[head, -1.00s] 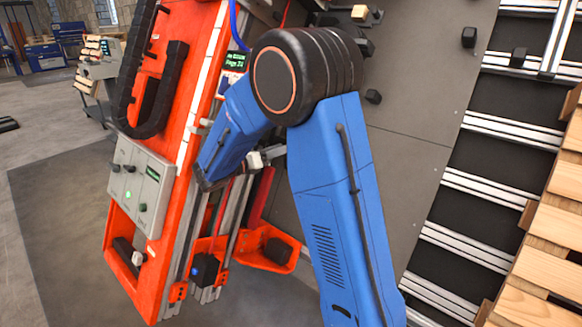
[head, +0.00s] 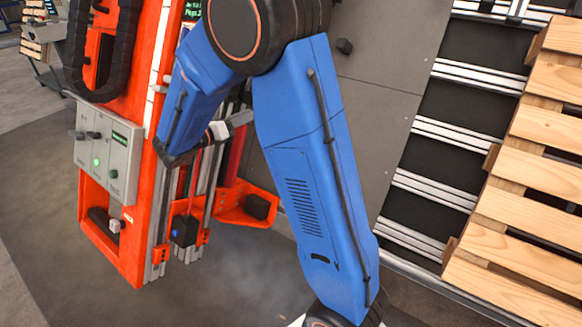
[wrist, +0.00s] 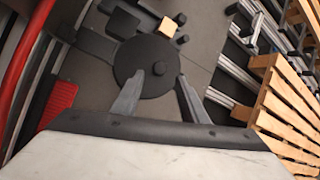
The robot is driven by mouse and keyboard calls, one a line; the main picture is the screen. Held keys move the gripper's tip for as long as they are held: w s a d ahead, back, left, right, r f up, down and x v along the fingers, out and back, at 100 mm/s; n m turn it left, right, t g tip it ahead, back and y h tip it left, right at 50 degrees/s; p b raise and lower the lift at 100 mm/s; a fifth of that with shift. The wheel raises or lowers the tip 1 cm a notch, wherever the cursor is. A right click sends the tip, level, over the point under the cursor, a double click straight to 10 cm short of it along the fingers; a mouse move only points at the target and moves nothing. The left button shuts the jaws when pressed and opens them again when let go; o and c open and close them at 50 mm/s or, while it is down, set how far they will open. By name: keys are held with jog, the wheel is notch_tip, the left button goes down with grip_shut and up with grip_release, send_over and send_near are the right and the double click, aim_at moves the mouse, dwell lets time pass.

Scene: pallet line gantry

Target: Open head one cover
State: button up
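In the wrist view a dark round disc (wrist: 140,62) with a small raised knob (wrist: 159,68) lies ahead of my gripper (wrist: 160,76). It may be the head one cover, but no label shows on it. My two grey fingers are apart, with nothing held between them. The knob appears between the fingertips in the picture; I cannot tell how far beyond them it is, or whether they touch it. In the head view my blue arm hides the disc and most or all of my gripper.
An orange machine frame (head: 128,258) with a grey control panel (head: 107,150) stands at left. Wooden pallets (head: 525,180) on a dark rack with metal rails fill the right. In the wrist view a red part (wrist: 62,96) is at left and a tan block (wrist: 168,27) beyond the disc.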

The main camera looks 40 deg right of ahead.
jog(key=s+a, duration=0.2)
jog(key=a, duration=0.8)
jog(key=s+d+f+m+g+y, duration=0.1)
jog(key=s+d+m+y, duration=0.1)
jog(key=s, duration=0.5)
jog(key=s+d+f+m+g+y, duration=0.1)
jog(key=s+d+m+y, duration=0.2)
jog(key=s+m+y, duration=0.2)
jog(key=s+d+f+m+g+y, duration=0.1)
jog(key=s+d+m+y, duration=0.2)
jog(key=s+m, duration=0.4)
jog(key=shift+s+f+g+y, duration=0.3)
jog(key=shift+s+y, duration=0.2)
jog(key=shift+s, duration=1.65)
jog(key=s+a+m+t+y, duration=0.5)
jog(key=s+a+m+y, duration=0.1)
jog(key=m, duration=0.4)
jog(key=s+a, duration=0.1)
jog(key=s, duration=0.1)
jog(key=shift+s+f+y, duration=0.15)
jog(key=shift+s+y, duration=0.2)
jog(key=shift+y, duration=0.05)
